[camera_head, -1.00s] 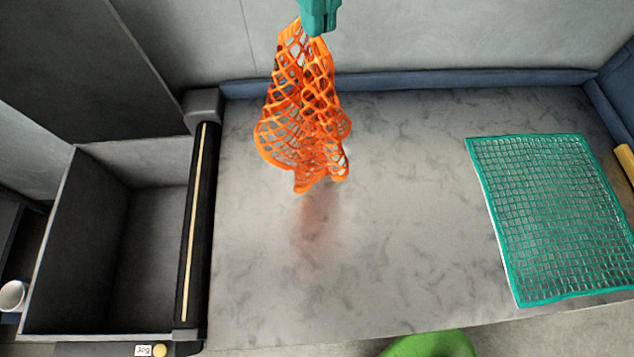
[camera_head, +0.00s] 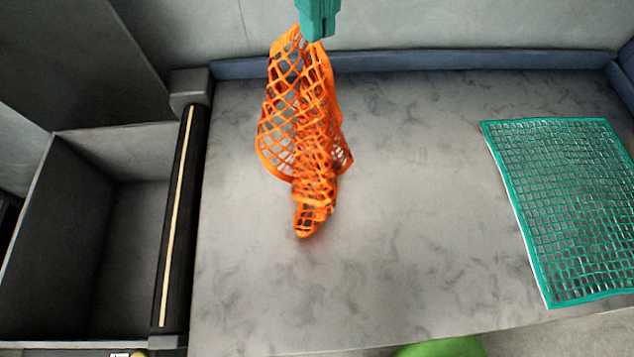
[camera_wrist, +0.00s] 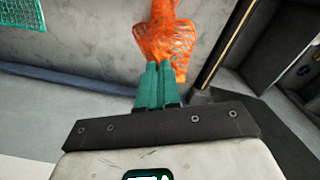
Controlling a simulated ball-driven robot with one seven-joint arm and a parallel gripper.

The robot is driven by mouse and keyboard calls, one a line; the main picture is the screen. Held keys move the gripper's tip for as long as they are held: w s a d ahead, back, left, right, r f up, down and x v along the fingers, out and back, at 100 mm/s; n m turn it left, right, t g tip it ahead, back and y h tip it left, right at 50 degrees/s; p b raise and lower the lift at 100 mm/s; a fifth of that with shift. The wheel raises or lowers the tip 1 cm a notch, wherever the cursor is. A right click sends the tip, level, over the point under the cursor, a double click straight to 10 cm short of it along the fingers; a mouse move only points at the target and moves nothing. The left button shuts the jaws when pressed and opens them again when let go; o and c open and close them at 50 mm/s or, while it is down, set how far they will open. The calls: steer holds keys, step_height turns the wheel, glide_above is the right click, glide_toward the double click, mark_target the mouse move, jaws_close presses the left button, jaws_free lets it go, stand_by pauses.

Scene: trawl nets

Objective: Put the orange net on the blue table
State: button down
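The orange net (camera_head: 300,125) hangs bunched from my gripper (camera_head: 316,36), which shows teal at the top of the head view. Its lower end is close to the grey marbled table top (camera_head: 400,210); I cannot tell whether it touches. The table has a blue raised edge (camera_head: 420,60) along its back. In the wrist view the teal fingers of my gripper (camera_wrist: 157,66) are together, with the orange net (camera_wrist: 165,35) beyond their tips.
A teal net (camera_head: 570,205) lies flat on the right of the table. A dark roller (camera_head: 180,220) and a deep grey bin (camera_head: 60,240) stand at the left. A green rounded object (camera_head: 440,347) shows at the front edge. The table's middle is clear.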

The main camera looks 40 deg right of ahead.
stand_by(0.8)
steer(key=w+a+r+n, duration=0.1)
steer(key=w+a+n, duration=0.1)
steer(key=w+a, duration=0.65)
steer(key=w+a+r+n, duration=0.1)
steer(key=w+a+n, duration=0.3)
steer(key=a, duration=0.8)
steer(key=shift+m, duration=0.6)
steer(key=s+d+f, duration=0.8)
steer(key=d+f, duration=0.4)
steer(key=f, duration=0.1)
steer(key=s+d+f, duration=0.7)
steer(key=d+f, duration=0.6)
steer(key=f, duration=0.1)
steer(key=s+d+f, duration=0.8)
steer(key=d+f, duration=0.5)
steer(key=shift+s+f, duration=0.3)
steer(key=shift+s, duration=0.05)
steer(key=c, duration=0.9)
jaws_free()
